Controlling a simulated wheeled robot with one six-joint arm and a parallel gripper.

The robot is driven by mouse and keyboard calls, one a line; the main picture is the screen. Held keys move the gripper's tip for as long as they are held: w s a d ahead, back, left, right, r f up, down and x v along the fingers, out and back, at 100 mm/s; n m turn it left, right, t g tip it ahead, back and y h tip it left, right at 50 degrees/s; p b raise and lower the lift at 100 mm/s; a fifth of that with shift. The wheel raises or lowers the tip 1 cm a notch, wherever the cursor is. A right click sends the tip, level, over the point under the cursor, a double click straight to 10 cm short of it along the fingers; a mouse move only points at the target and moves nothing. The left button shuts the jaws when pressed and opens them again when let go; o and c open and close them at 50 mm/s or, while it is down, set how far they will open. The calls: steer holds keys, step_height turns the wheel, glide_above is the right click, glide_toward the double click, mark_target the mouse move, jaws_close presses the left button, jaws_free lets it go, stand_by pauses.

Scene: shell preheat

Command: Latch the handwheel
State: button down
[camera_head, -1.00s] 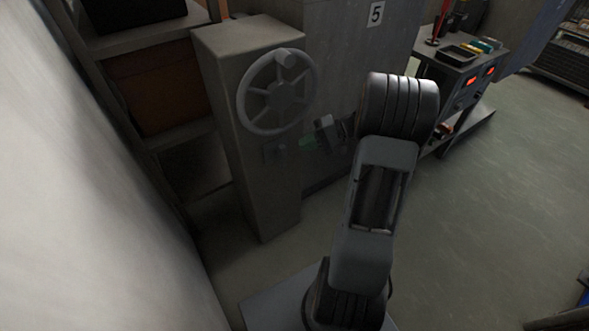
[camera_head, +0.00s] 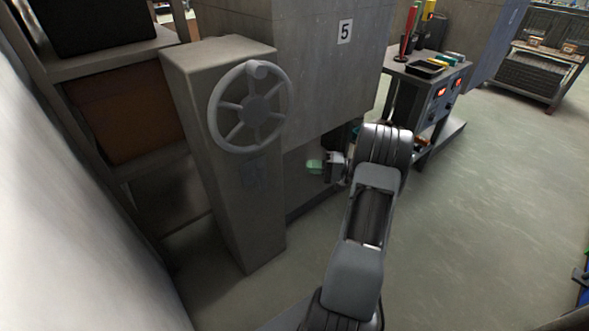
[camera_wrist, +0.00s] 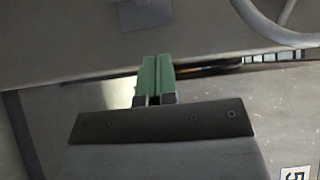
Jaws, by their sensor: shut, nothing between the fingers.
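The handwheel (camera_head: 213,106) is a grey spoked wheel on the front of a grey pedestal (camera_head: 228,205), with a knob (camera_head: 258,69) on its rim near the top. Part of its rim shows at the top right of the wrist view (camera_wrist: 275,32). A small plate-like part (camera_head: 254,175) sits on the pedestal below the wheel; a grey plate also shows at the top of the wrist view (camera_wrist: 146,12). My gripper (camera_head: 311,166) has green fingertips, shut together and empty in the wrist view (camera_wrist: 154,75). It is right of the pedestal, lower than the wheel, and apart from it.
A large grey cabinet marked 5 (camera_head: 310,75) stands behind the pedestal. Shelving with a brown box (camera_head: 125,115) is at the left. A bench with red displays (camera_head: 437,95) stands at the right. The floor (camera_head: 480,210) at right is open.

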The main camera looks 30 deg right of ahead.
mark_target(259, 176)
steer(key=s+a+b+x, duration=0.1)
steer(key=s+b+x, duration=0.1)
steer(key=x, duration=1)
steer(key=shift+a, duration=0.3)
steer(key=shift+s+a, duration=0.1)
steer(key=shift+h, duration=0.3)
